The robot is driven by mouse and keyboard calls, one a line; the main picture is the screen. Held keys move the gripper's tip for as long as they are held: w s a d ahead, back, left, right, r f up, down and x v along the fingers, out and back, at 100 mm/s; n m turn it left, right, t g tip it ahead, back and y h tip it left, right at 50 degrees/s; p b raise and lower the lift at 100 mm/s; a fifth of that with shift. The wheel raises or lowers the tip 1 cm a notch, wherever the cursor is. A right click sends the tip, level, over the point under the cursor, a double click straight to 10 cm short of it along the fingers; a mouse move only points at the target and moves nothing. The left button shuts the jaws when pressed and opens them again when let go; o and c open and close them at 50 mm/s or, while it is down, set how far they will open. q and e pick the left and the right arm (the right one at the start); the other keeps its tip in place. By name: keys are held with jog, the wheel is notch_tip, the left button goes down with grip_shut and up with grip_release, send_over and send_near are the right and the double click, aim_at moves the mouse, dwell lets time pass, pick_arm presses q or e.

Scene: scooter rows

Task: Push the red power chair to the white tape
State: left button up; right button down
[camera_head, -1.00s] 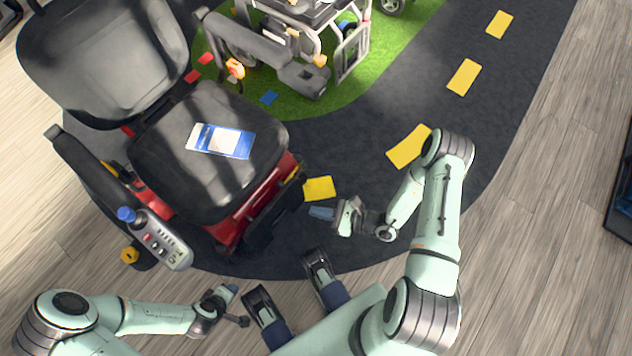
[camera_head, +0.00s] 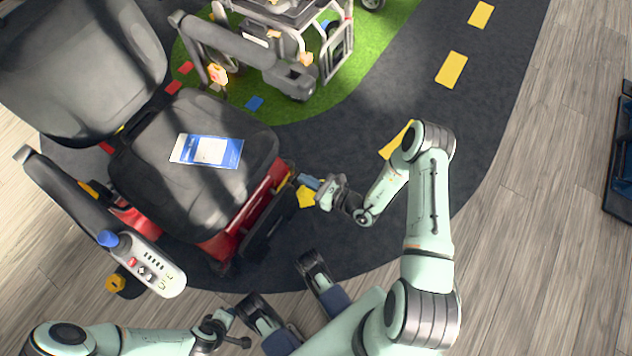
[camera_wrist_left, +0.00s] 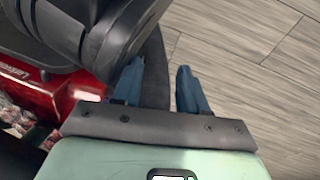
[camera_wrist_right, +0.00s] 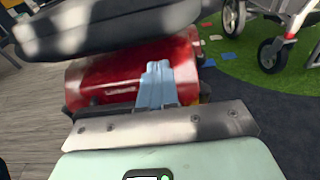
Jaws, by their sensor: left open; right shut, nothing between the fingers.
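The red power chair (camera_head: 235,228) stands at the left in the head view, with a black seat and red base. Its red body also shows in the left wrist view (camera_wrist_left: 40,88) and the right wrist view (camera_wrist_right: 115,78). My right gripper (camera_head: 306,181) is shut and empty at the front right corner of the red base; I cannot tell if it touches. Its fingers (camera_wrist_right: 157,82) overlap the red body in the right wrist view. My left gripper (camera_head: 230,316) is open and empty, low in front of the chair; its fingers show apart (camera_wrist_left: 160,88). I see no white tape.
A blue and white card (camera_head: 207,150) lies on the seat. A joystick panel (camera_head: 145,262) is on the near armrest. Another wheeled chair (camera_head: 285,60) stands on green turf behind. Dark track with yellow marks (camera_head: 451,70) runs right; wood floor (camera_head: 540,210) lies beyond.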

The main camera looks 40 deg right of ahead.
aim_at(274, 161)
pick_arm(q)
jog(key=shift+g, duration=0.8)
jog(key=shift+s+a+f+b, duration=0.1)
jog(key=shift+s+f+b, duration=0.25)
jog(key=shift+s+f, duration=0.3)
jog(key=shift+s+a+f+b, duration=0.15)
jog(key=shift+s+f+b, duration=0.25)
jog(key=shift+s, duration=0.45)
jog(key=shift+s+a+f+b, duration=0.1)
jog(key=shift+s+f+b, duration=0.15)
jog(key=shift+s+f, duration=0.45)
pick_arm(e)
jog(key=shift+r+x, duration=0.2)
jog(key=shift+x, duration=1.1)
jog(key=shift+r+x, duration=0.2)
jog(key=shift+x, duration=1.1)
pick_arm(q)
jog(key=shift+r, duration=0.1)
pick_arm(e)
jog(key=shift+w, duration=0.1)
